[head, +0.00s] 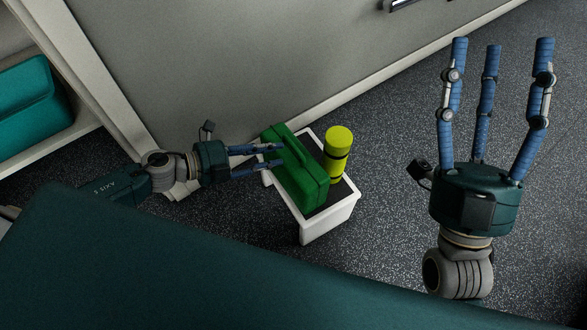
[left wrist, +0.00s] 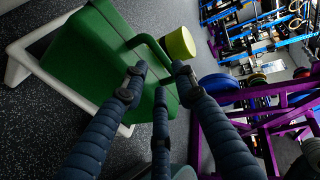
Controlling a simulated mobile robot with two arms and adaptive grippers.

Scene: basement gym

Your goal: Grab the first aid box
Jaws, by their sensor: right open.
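The first aid box, a green case with a raised handle (head: 302,178), stands on a small white stool with a dark top (head: 325,222). My left gripper (head: 280,155) is at the box's left side, fingers pointing at the handle. The fingertips (left wrist: 160,72) look drawn together near the handle; whether they grip it is unclear. My right gripper (head: 497,50) is open and empty, fingers spread, well right of the stool.
A yellow-green cylinder with a dark band (head: 337,145) stands on the stool right beside the box. A grey wall panel (head: 230,60) is behind. A teal case (head: 30,105) sits on a shelf at left. Speckled floor right of the stool is clear.

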